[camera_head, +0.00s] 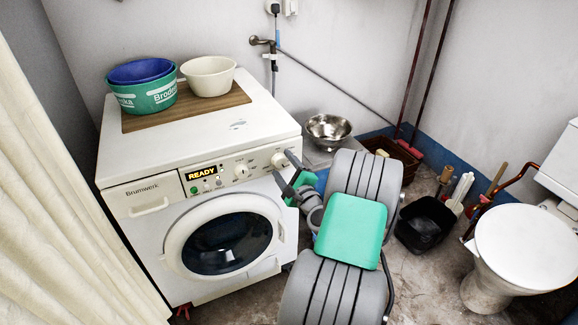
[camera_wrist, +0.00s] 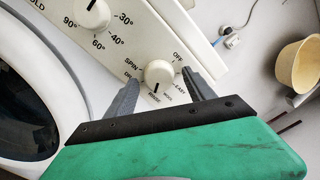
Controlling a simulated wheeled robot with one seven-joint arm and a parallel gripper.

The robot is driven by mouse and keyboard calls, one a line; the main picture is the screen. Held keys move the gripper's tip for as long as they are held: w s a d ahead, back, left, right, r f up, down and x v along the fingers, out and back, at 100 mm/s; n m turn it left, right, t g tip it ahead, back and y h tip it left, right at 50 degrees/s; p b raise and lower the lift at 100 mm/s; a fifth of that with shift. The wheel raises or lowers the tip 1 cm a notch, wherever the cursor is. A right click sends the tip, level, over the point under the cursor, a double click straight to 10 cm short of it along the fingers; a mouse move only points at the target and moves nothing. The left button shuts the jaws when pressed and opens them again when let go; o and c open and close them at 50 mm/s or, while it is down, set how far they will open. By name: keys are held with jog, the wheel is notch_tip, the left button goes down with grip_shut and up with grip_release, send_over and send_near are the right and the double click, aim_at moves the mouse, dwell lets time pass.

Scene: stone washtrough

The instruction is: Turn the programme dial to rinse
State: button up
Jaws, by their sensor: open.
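The programme dial (camera_wrist: 158,74) is a round white knob on the washing machine's panel, with SPIN and OFF printed around it. In the head view the dial (camera_head: 279,159) is at the right end of the panel. My gripper (camera_wrist: 160,76) is open, its two grey fingers on either side of the dial with gaps visible. It also shows in the head view (camera_head: 281,164) at the panel's right end. The washing machine (camera_head: 140,228) has a lit display (camera_head: 202,172) reading READY.
A temperature dial (camera_wrist: 91,14) sits left of the programme dial. Green and blue basins (camera_head: 147,98) and a cream bowl (camera_head: 208,76) stand on a board on top. A steel bowl (camera_head: 328,130), black bin (camera_head: 426,222) and toilet (camera_head: 520,246) are to the right.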

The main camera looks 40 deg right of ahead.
jog(key=v, duration=0.7)
jog(key=shift+s+a, duration=0.2)
jog(key=shift+s, duration=0.2)
